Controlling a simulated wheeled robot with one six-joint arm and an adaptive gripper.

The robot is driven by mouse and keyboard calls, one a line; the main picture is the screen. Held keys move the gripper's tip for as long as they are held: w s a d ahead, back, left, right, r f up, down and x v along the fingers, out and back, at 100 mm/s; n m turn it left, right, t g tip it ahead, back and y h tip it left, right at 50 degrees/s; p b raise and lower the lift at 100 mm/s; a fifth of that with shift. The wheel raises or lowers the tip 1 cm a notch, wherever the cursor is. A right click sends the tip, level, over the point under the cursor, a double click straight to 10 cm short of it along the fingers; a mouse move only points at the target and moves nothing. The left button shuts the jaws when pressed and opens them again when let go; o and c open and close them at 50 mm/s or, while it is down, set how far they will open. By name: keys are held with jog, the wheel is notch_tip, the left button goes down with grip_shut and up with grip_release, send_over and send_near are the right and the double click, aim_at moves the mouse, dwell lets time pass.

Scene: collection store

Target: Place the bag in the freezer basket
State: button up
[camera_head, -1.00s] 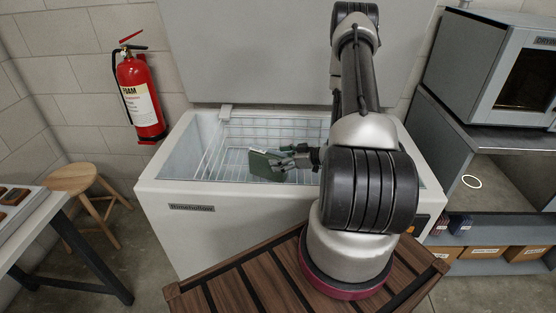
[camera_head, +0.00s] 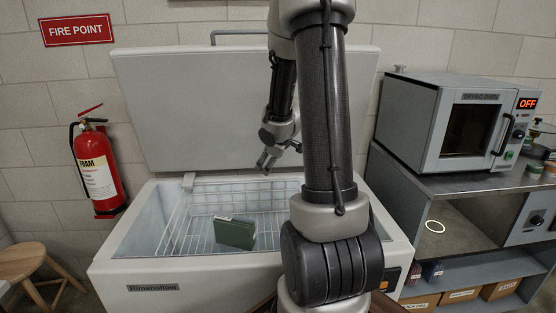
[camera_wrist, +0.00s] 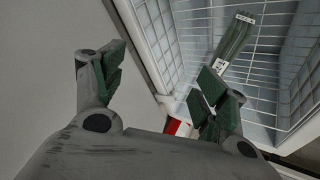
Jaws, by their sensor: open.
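The dark green bag (camera_head: 235,233) rests in the white wire freezer basket (camera_head: 194,240), standing on edge near its middle. In the wrist view the bag (camera_wrist: 236,40) shows pale labels and stands away from my fingers, against the wires of the basket (camera_wrist: 182,32). My gripper (camera_head: 267,161) is open and empty, raised above the freezer in front of its open lid. Its two green-padded fingers are spread apart in the wrist view (camera_wrist: 163,75). My arm hides the right part of the freezer in the head view.
The freezer lid (camera_head: 190,100) stands open against the wall. A red fire extinguisher (camera_head: 97,172) hangs at the left, above a wooden stool (camera_head: 25,265). A drying oven (camera_head: 455,120) sits on a grey bench at the right.

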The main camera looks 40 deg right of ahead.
jog(key=s+a+r+m+h, duration=0.15)
jog(key=s+a+r, duration=0.3)
jog(key=r, duration=0.45)
jog(key=s+a+r+m+g+y, duration=0.1)
jog(key=s+a+r+m, duration=0.1)
jog(key=s+a, duration=0.4)
jog(key=s+a+r+m+g+y, duration=0.1)
jog(key=s+a, duration=0.5)
jog(key=s, duration=0.9)
notch_tip(320, 180, up, 3)
jog(key=shift+a+f+m+g+y, duration=0.15)
jog(key=shift+a+m+g+y, duration=0.2)
jog(key=shift+g+y, duration=0.25)
